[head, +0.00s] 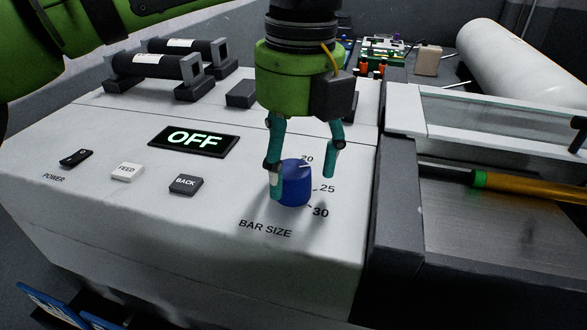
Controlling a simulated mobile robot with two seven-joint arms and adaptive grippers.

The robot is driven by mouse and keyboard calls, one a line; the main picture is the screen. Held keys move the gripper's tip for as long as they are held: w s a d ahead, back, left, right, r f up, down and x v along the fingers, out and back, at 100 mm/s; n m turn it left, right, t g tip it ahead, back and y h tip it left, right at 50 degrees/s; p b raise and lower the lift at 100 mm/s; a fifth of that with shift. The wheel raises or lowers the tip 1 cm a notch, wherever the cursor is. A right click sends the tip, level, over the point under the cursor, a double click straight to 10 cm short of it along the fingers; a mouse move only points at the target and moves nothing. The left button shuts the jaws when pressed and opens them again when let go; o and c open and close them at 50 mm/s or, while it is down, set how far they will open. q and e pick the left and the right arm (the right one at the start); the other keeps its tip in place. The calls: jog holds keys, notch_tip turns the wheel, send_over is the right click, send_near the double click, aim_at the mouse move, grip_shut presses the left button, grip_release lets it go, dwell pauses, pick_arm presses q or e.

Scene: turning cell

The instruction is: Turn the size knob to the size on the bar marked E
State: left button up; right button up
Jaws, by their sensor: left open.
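The blue size knob (295,186) stands on the white panel above the words BAR SIZE. The sizes 20, 25 and 30 are printed around its right side. A short white line shows near its top by the 20, but I cannot tell for sure where the knob points. My left gripper (302,185) is open above the panel, with one finger in front of the knob's left side and the other to its right. I cannot tell whether either finger touches it. Two dark bars, a nearer one (150,65) and a farther one (182,47), lie in holders; their labels are unreadable.
A display (194,140) reads OFF. The POWER switch (76,158), FEED button (127,171) and BACK button (186,184) lie left of the knob. A dark-edged trough (480,217) with an orange and green rod (535,186) is at right.

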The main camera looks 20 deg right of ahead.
aim_at(297, 170)
pick_arm(q)
jog(key=shift+s+d+r, duration=0.1)
jog(key=shift+d+r, duration=0.05)
jog(key=shift+r, duration=2.6)
